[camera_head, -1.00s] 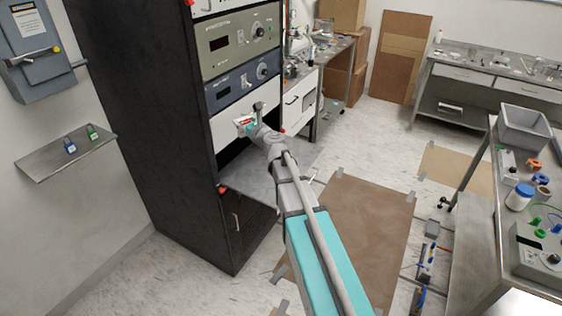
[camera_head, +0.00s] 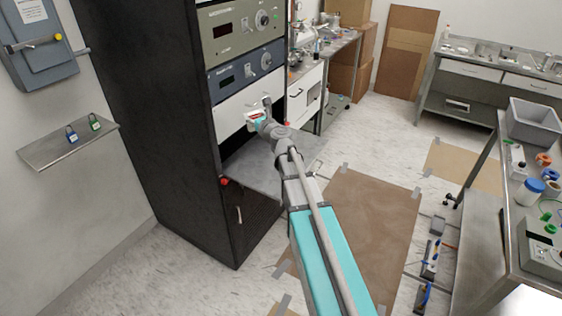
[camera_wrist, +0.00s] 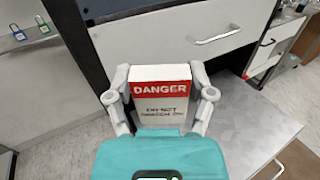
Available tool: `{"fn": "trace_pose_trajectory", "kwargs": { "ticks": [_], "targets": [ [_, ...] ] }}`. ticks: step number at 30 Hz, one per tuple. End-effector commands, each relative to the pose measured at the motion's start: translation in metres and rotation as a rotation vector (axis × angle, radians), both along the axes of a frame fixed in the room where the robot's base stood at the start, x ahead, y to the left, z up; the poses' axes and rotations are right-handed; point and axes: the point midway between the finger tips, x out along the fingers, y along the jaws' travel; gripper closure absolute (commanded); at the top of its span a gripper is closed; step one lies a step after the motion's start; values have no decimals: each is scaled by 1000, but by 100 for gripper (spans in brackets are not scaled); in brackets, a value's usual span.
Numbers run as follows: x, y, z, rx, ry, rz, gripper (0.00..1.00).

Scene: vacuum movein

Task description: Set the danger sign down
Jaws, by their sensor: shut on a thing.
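The danger sign (camera_wrist: 161,100) is a small white block with a red band reading DANGER, seen in the wrist view. My gripper (camera_wrist: 160,98) is shut on it, with one grey finger on each side. In the head view the sign (camera_head: 255,117) shows small at the end of my arm, and my gripper (camera_head: 261,119) is in front of the white panel of the rack. The sign is held above a grey pull-out shelf (camera_head: 262,180); the shelf also shows in the wrist view (camera_wrist: 255,130). The gap beneath the sign is hidden.
A tall black rack (camera_head: 160,130) with instrument panels (camera_head: 240,75) stands left of my arm. A wall shelf (camera_head: 50,150) carries a blue and a green padlock. A cluttered bench (camera_head: 510,200) is at the right. The grey shelf's visible top is bare.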

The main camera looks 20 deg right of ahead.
Motion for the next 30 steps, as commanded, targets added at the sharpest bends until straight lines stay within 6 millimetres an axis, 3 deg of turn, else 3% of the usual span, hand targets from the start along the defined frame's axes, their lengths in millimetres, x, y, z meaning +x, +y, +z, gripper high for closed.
{"fn": "trace_pose_trajectory", "kwargs": {
  "ticks": [1,18,24,30],
  "targets": [
    [0,-6,-16,0,0,-16,63],
    [-5,-77,-112,0,-1,-214,63],
    [-8,-96,-136,0,-1,-269,63],
    [-10,-107,-146,0,-1,-299,63]
  ]
}}
